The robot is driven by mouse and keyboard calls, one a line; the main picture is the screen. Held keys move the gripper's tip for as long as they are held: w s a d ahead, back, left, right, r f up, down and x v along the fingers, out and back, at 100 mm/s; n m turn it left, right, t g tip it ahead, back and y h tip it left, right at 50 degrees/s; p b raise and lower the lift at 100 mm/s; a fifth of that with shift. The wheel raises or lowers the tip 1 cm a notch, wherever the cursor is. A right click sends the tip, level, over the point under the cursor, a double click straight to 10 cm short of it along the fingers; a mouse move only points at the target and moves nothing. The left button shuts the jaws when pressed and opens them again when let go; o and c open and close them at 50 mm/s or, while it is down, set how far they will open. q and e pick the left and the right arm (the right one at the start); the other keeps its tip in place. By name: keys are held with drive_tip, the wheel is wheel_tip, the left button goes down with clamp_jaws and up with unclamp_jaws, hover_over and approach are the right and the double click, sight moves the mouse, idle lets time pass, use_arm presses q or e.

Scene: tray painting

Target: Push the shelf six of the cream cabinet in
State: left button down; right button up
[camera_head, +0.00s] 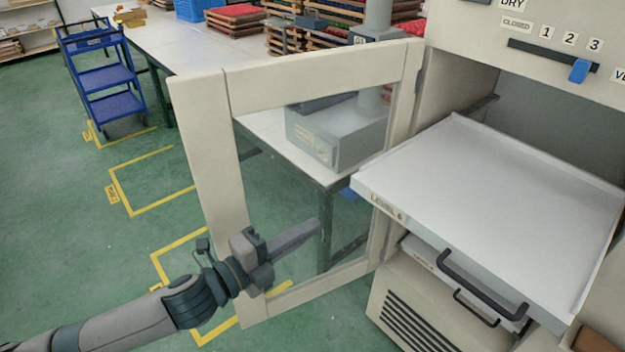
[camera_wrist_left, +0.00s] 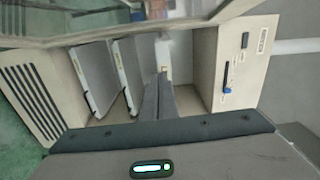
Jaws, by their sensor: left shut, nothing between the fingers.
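The cream cabinet (camera_head: 515,48) stands at the right with its glazed door (camera_head: 205,160) swung open to the left. Shelf six (camera_head: 500,190), a pale grey tray labelled "LEVEL 6", sticks far out of the cabinet and has a dark handle on its front edge. Another shelf with a dark handle (camera_head: 475,308) shows below it. My left gripper (camera_head: 310,228) is shut and empty, in front of the door glass and left of the shelf, apart from it. In the left wrist view, the shut fingers (camera_wrist_left: 158,95) point toward the cabinet interior and its shelves. My right gripper is not in view.
The open door stands close to my left gripper. Behind it, a long table (camera_head: 190,45) holds stacked trays and a grey device (camera_head: 340,135). A blue cart (camera_head: 105,78) stands at the far left. Green floor with yellow markings is clear at the left.

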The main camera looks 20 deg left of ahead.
use_arm(q)
drive_tip(key=shift+s+a+r, duration=0.3)
drive_tip(key=shift+s+r, duration=0.1)
drive_tip(key=shift+r, duration=0.35)
drive_tip(key=shift+w+d, duration=0.1)
drive_tip(key=shift+w, duration=0.05)
drive_tip(key=p, duration=0.6)
approach(365, 188)
drive_tip(key=x, duration=0.5)
drive_tip(key=shift+w+d, duration=0.15)
drive_tip(key=shift+w+d+f, duration=0.1)
drive_tip(key=shift+w+d, duration=0.2)
drive_tip(key=shift+w, duration=0.1)
drive_tip(key=shift+w, duration=0.1)
